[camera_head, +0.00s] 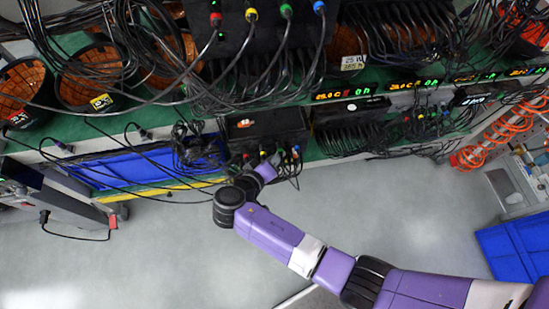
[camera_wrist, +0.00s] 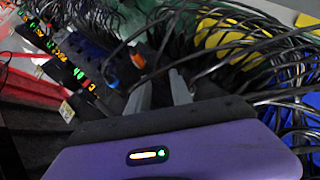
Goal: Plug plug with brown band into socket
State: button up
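In the wrist view my gripper (camera_wrist: 160,84) shows two grey fingers standing apart, with no plug visible between them. An orange-brown piece (camera_wrist: 137,60) lies just beyond the fingers; I cannot tell whether it is the plug's brown band. In the head view my gripper (camera_head: 277,162) is at the front of a black box (camera_head: 265,125) on the lower shelf, close to its coloured plugs (camera_head: 263,153). The gripper is small there and partly hidden by cables and my wrist. I cannot pick out the empty socket.
Many black cables hang around the gripper. An upper unit (camera_head: 235,45) carries red, yellow, green and blue plugs. A blue bin (camera_head: 140,170) is left on the lower shelf, and another blue bin (camera_head: 515,245) stands at right. The grey floor (camera_head: 150,250) is mostly clear.

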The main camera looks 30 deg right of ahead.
jog(key=shift+s+a+f, duration=0.1)
jog(key=shift+a, duration=0.15)
jog(key=v, duration=0.7)
jog(key=shift+r+b, duration=0.3)
jog(key=shift+b, duration=0.05)
jog(key=shift+s, duration=0.15)
